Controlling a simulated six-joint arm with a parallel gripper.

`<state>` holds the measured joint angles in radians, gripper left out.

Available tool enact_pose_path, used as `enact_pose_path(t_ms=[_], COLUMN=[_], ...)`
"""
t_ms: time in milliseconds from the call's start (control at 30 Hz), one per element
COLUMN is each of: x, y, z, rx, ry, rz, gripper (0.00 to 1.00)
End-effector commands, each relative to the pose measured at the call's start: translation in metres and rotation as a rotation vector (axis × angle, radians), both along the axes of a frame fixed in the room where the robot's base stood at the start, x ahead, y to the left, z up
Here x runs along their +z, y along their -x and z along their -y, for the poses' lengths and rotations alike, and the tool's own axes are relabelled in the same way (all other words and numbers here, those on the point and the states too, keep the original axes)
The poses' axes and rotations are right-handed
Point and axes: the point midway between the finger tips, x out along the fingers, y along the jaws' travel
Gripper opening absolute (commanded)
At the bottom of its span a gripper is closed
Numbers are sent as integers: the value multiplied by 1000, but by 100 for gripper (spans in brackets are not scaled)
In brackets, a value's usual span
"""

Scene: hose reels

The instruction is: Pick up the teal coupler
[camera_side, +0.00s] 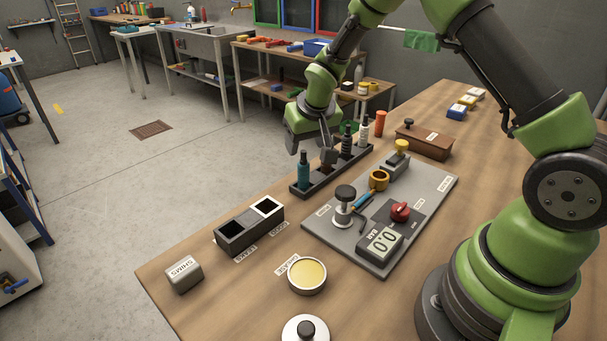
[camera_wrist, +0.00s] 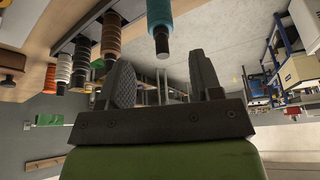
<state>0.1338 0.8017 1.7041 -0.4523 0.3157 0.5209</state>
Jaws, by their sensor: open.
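The teal coupler (camera_side: 304,172) stands upright at the near-left end of a dark rack (camera_side: 331,181), its dark narrow tip up. My gripper (camera_side: 311,150) hangs over that end of the rack in the side view, jaws open and empty. In the wrist view my gripper's open jaws (camera_wrist: 162,78) have a clear gap between them. There the teal coupler (camera_wrist: 159,14) shows at the top centre, its black tip lined up with the gap but apart from both fingers.
Brown (camera_wrist: 111,36), black (camera_side: 346,143) and white (camera_side: 363,133) couplers stand along the rack. A grey test panel (camera_side: 430,195) with a gauge lies beside it. A two-well dark box (camera_side: 238,237) and a yellow-filled tin (camera_side: 307,275) stand nearer.

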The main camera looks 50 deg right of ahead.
Motion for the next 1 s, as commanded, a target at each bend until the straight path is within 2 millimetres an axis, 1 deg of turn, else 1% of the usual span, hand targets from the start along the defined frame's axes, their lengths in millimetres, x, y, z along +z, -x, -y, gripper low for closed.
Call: enact_pose_path(t_ms=[167,300,433,533,733,767,800,967,1000], x=[-15,-38,-52,-56,-56,-56,-56,-56,-56], y=[-3,-5,-11,-14,-14,-14,-14,-14,-14], z=[0,-2,1,2,2,2,2,2,2], rx=[1,4,1,0,0,0,0,0,0], ry=[0,0,0,-1,-1,-1,-1,-1,-1], rz=[-3,-4,-2,0,0,0,0,0,0], gripper=[59,59,59,59,59,54,45,8,5])
